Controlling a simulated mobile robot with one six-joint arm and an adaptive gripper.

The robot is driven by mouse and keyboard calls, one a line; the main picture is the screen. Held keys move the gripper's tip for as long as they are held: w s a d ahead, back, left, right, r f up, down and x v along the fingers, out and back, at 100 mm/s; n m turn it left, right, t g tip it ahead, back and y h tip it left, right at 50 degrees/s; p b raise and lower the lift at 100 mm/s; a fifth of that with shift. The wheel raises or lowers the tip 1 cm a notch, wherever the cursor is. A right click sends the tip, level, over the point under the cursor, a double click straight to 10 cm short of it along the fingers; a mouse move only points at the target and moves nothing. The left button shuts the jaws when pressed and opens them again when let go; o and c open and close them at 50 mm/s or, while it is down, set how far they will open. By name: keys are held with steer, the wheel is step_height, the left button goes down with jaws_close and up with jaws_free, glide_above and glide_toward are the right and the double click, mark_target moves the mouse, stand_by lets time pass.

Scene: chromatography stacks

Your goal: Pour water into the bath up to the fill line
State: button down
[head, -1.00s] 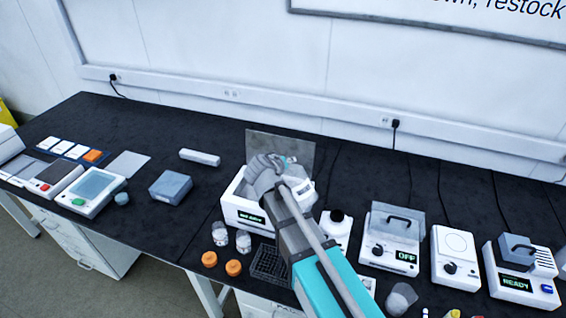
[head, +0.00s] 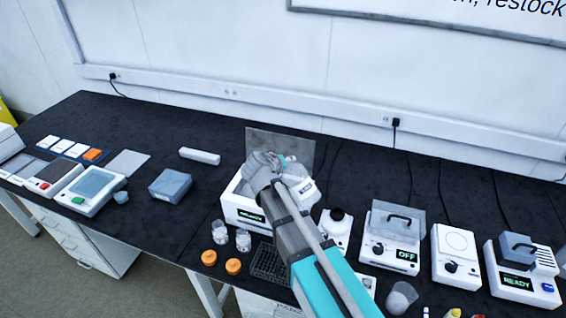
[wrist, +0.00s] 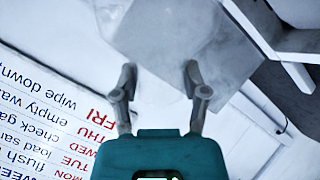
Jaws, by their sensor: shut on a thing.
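The bath (head: 240,208) is an open white box with a lit green display, left of centre in the head view. A grey panel (head: 262,143) stands up behind it. My gripper (head: 285,163) is over the bath and hides much of its inside. It is shut on a pale, see-through vessel (head: 304,190), which also shows as a greyish shape beyond the fingers in the wrist view (wrist: 180,40). The vessel looks tilted. The wrist view's gripper (wrist: 160,85) has its fingers apart around it. The water level and fill line cannot be made out.
A machine marked OFF (head: 390,240) is to the right. A grey-blue box (head: 170,186) is to the left, with free bench around it.

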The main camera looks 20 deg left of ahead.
steer(key=shift+f, duration=0.15)
steer(key=shift+f+n+h+b, duration=0.2)
steer(key=shift+n+h+b, duration=0.1)
steer(key=shift+f, duration=0.15)
steer(key=shift+a+f+n+h+b, duration=0.15)
steer(key=shift+f+n+h+b, duration=0.2)
steer(key=shift+b, duration=0.15)
stand_by(0.3)
steer(key=shift+w+a+f+n+g+h+b, duration=0.1)
steer(key=shift+f+n+g+h+b, duration=0.2)
steer(key=shift+f+b, duration=0.25)
steer(key=shift+f, duration=0.1)
stand_by(0.6)
